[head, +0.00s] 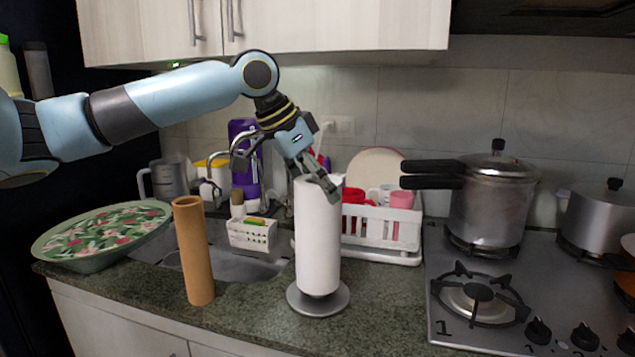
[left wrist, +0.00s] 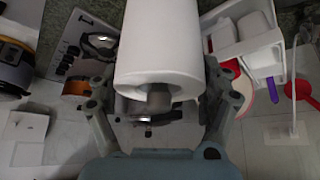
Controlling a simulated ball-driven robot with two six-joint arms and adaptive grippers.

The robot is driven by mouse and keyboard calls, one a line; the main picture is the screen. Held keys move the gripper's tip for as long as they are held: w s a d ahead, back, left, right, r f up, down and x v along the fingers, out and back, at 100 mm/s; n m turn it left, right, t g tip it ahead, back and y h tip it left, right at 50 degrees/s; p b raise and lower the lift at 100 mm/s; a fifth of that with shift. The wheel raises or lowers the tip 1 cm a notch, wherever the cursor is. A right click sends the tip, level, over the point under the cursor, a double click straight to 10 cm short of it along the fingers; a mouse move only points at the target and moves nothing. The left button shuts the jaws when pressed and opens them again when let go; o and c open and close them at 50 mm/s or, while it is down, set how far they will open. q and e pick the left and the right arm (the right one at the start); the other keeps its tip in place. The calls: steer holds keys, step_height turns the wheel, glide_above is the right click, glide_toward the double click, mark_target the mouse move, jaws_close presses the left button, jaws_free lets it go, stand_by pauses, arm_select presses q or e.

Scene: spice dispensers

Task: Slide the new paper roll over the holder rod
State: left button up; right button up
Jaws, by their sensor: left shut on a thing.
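The white paper roll (head: 318,240) stands upright over the round grey holder base (head: 335,302) on the counter, its lower end at or just above the base. My left gripper (head: 318,188) comes down from above and is shut on the roll's top end. In the left wrist view, the roll (left wrist: 160,45) lies between the two fingers of my left gripper (left wrist: 163,105). A grey round end, seemingly the holder rod (left wrist: 158,98), shows in the roll's core. The rest of the rod is hidden inside the roll. My right gripper is not in view.
A brown cardboard tube (head: 194,252) stands upright left of the holder. A white dish rack (head: 375,250) is close behind, with the sink (head: 232,266) behind left. A pressure cooker (head: 492,205) stands on the stove (head: 515,330) at right. A floral tray (head: 62,262) lies far left.

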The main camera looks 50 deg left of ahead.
arm_select(q)
steer(key=shift+f+b, duration=0.4)
steer(key=shift+f, duration=0.95)
steer(key=o, duration=1.5)
steer(key=shift+o, duration=0.2)
steer(key=shift+r, duration=0.25)
step_height(320, 180, up, 10)
steer(key=shift+f, duration=0.2)
